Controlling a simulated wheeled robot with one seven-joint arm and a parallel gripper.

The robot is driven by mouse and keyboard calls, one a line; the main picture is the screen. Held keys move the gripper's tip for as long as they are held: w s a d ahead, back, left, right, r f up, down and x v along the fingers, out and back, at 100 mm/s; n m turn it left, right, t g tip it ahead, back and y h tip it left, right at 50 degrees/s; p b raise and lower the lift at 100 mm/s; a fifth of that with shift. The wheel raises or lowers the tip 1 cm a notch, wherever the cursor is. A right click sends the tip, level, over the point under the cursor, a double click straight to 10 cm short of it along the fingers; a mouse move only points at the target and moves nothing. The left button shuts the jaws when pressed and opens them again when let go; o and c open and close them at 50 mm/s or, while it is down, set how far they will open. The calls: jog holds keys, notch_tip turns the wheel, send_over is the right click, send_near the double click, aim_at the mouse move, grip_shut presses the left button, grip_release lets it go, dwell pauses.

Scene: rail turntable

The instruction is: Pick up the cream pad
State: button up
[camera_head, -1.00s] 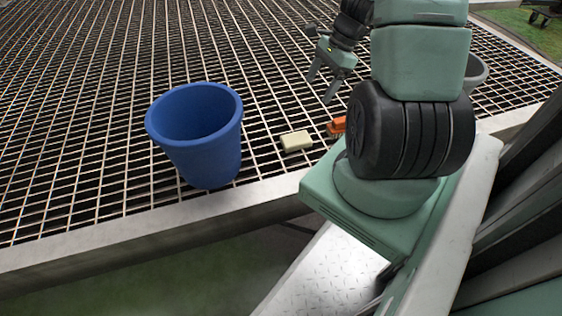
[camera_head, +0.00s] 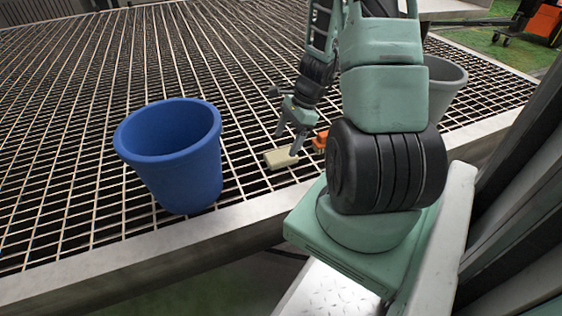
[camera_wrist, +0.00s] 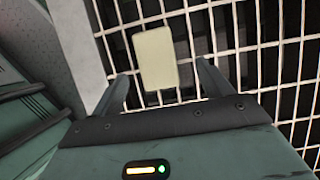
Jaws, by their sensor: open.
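The cream pad (camera_head: 279,158) is a small pale block lying on the metal grating, to the right of the blue bucket. In the wrist view the cream pad (camera_wrist: 155,58) lies ahead of the jaws, roughly between the lines of the two fingers. My gripper (camera_head: 287,143) is open and points down just above the pad in the head view. In the wrist view my gripper (camera_wrist: 162,88) has its fingers spread with nothing held between them. The fingertips overlap the pad in the head view, and I cannot tell whether they touch it.
An orange brush-like object (camera_head: 320,141) lies just right of the pad. A blue bucket (camera_head: 172,155) stands to the left, and a grey bucket (camera_head: 446,88) stands behind my arm. The grating's metal edge (camera_head: 130,264) runs along the front. Bare grating lies beyond the pad.

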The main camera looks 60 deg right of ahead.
aim_at(282, 155)
jog(key=b+x, duration=0.2)
jog(key=x, duration=0.1)
jog(key=b+x, duration=0.1)
jog(key=x, duration=0.1)
jog(key=shift+s+a+f+b, duration=0.1)
jog(key=shift+s+b, duration=0.25)
jog(key=c, duration=1.1)
notch_tip(282, 155, up, 10)
jog(key=p, duration=0.6)
